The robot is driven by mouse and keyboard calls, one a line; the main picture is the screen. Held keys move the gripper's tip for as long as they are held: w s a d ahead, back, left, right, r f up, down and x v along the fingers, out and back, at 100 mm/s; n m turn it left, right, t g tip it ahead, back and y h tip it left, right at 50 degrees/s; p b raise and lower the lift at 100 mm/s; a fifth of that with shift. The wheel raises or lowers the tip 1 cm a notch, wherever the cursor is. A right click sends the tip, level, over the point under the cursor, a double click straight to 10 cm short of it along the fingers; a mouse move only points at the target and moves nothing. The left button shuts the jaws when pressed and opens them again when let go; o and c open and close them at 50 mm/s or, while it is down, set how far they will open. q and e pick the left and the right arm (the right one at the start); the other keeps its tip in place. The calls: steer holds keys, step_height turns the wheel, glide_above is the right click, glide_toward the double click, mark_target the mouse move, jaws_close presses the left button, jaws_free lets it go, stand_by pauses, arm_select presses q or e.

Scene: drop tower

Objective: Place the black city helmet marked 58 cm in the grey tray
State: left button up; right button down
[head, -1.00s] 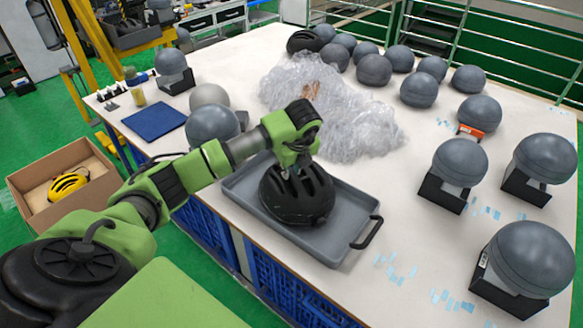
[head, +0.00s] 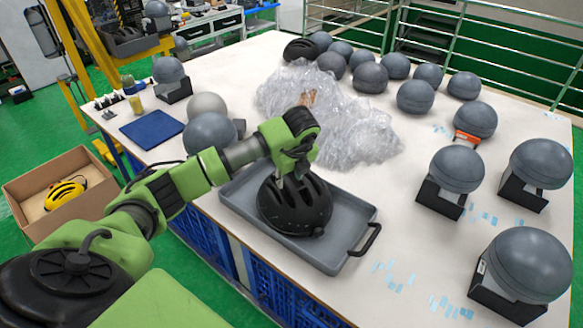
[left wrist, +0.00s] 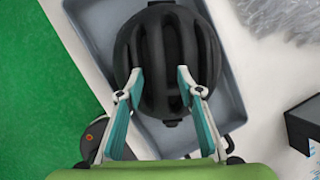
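The black helmet (head: 294,208) is upright inside the grey tray (head: 340,216), over its left and middle part; its underside is hidden, so I cannot tell whether it bears fully on the tray floor. No 58 cm mark is readable. My left gripper (head: 290,181) comes down from above onto the helmet's crown. In the left wrist view, the two fingers (left wrist: 160,78) stand apart on either side of the helmet's central ribs (left wrist: 162,55) and appear closed on them. The tray (left wrist: 232,95) shows around the helmet there. My right gripper is out of view.
Crumpled clear plastic (head: 325,115) lies behind the tray. Grey dome heads (head: 458,168) on black blocks stand to the right. A second black helmet (head: 300,49) is at the back. A blue mat (head: 152,129) lies on the table.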

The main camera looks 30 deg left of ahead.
arm_select(q)
steer(key=b+v, duration=0.2)
steer(key=v, duration=0.8)
steer(key=shift+r, duration=0.2)
steer(key=shift+d, duration=0.15)
